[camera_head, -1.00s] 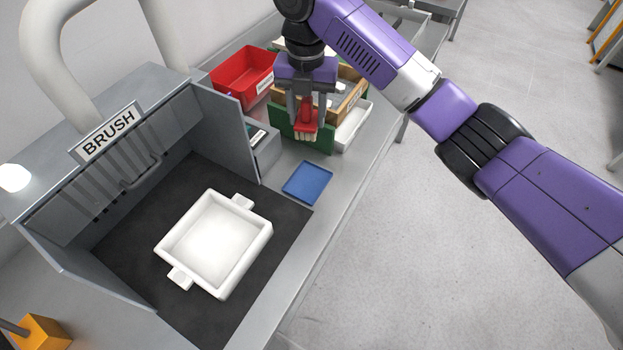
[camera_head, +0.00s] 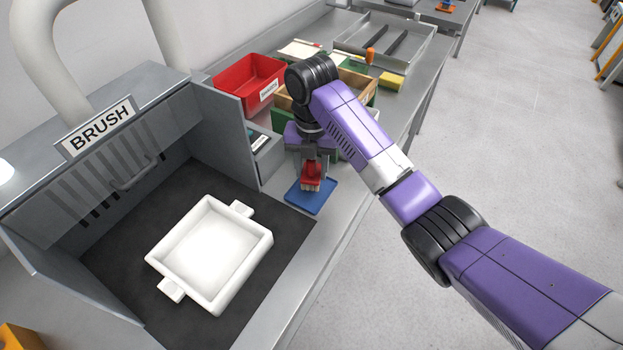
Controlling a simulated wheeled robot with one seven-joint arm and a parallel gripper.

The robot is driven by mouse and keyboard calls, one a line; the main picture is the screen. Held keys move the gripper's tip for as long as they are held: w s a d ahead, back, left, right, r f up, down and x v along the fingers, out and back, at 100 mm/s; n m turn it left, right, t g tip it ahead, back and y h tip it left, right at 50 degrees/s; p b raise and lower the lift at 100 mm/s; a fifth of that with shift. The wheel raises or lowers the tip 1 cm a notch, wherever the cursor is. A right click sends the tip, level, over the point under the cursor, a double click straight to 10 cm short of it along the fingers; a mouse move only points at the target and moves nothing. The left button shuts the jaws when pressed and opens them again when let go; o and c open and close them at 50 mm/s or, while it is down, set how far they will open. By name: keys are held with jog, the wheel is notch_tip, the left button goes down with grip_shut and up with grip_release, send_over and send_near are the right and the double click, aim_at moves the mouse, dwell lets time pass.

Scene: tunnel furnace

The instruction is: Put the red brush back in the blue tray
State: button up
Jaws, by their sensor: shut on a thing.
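The red brush (camera_head: 312,177) is upright in my gripper (camera_head: 313,169), with its pale bristles facing down. My gripper is shut on it. The brush is over the middle of the blue tray (camera_head: 298,203), a small flat tray on the grey bench. I cannot tell whether the bristles touch the tray or hang just above it. My gripper and the brush hide the tray's far part.
A white square dish (camera_head: 262,251) with side tabs sits on a dark mat in the BRUSH booth (camera_head: 203,125) at left. Behind my gripper stand a red bin (camera_head: 231,84) and a wooden box (camera_head: 358,86). A yellow block (camera_head: 391,81) lies farther back.

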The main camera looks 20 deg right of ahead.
aim_at(311, 179)
jog(key=shift+f, duration=1.85)
jog(key=shift+f, duration=0.15)
jog(key=o, duration=1.3)
notch_tip(311, 179, up, 12)
jog(key=shift+r+p, duration=0.2)
jog(key=shift+p, duration=1.05)
